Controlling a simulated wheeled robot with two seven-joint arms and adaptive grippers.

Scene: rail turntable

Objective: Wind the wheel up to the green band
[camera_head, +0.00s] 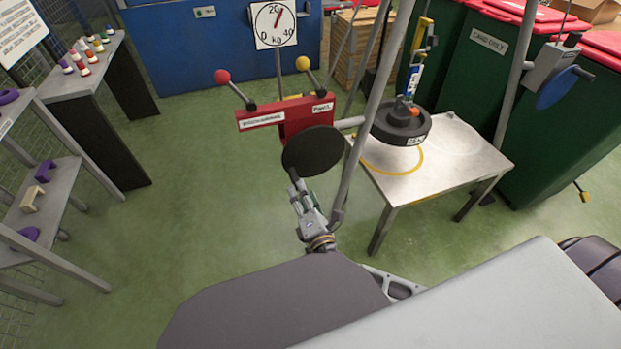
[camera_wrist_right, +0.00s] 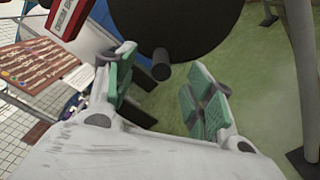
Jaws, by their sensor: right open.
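A black wheel (camera_head: 313,150) is mounted on the post of a red rig and fills the top of the right wrist view (camera_wrist_right: 185,22). A short dark peg handle (camera_wrist_right: 162,65) sticks out near its lower rim. My right gripper (camera_head: 299,192) is just below the wheel. In the right wrist view the gripper (camera_wrist_right: 162,95) has its green-padded fingers apart, with the peg ahead of the gap; it seems to touch neither finger. A white dial (camera_head: 273,24) has a red needle a little right of 20. I cannot make out a green band. My left gripper is out of view.
A dark round weight (camera_head: 401,126) hangs over a metal table (camera_head: 450,165) with a yellow ring. A red box (camera_head: 305,120) with two ball-topped levers stands behind the wheel. A slanted grey pole (camera_head: 358,150) passes close to the wheel. Shelves (camera_head: 62,195) stand left; green floor is clear between.

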